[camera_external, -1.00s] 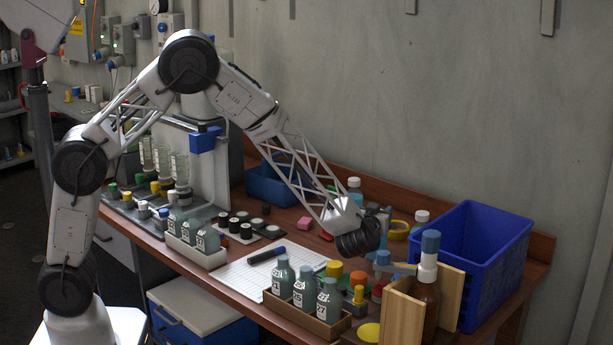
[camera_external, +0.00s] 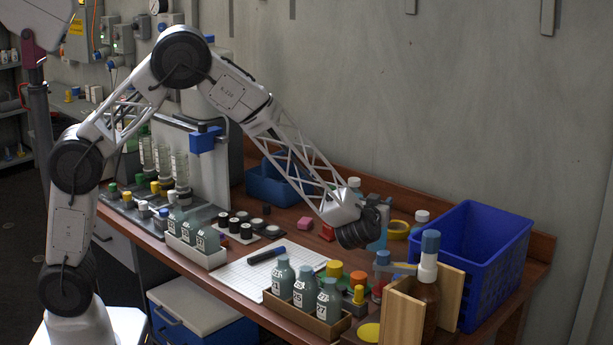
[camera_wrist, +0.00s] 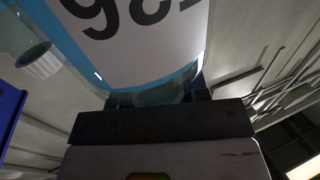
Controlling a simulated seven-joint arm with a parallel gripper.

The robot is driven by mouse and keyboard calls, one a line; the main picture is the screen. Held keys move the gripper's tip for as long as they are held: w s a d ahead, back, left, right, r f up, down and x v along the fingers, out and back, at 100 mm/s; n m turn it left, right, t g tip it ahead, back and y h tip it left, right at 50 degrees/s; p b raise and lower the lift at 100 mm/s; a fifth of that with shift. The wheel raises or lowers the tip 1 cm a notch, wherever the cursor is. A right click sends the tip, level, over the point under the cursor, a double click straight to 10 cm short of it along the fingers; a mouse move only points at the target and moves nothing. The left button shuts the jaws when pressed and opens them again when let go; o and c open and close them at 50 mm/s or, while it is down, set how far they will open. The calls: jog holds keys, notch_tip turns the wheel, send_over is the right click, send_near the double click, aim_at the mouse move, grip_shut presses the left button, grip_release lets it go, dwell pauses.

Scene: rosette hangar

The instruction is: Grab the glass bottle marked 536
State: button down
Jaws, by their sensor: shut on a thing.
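My gripper (camera_external: 366,230) is over the back right of the bench in the external view, and my wrist hides its fingers there. In the wrist view my gripper (camera_wrist: 155,96) is shut on a glass bottle (camera_wrist: 145,60) that fills the top of the picture. The bottle has a white label with a blue border. Large dark digits stand upside down on it; they look like 536, with the 5 partly cut off. A bluish part of this bottle (camera_external: 380,238) shows beside my wrist in the external view. Its base is hidden, so I cannot tell whether it touches the bench.
A blue bin (camera_external: 490,250) stands right of my gripper. Several labelled bottles sit in a wooden rack (camera_external: 318,322) nearer the front. A gridded sheet (camera_external: 240,280) lies left, mostly bare.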

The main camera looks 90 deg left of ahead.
notch_tip(320, 180, up, 7)
jog(key=shift+r, duration=0.2)
dwell(0.8)
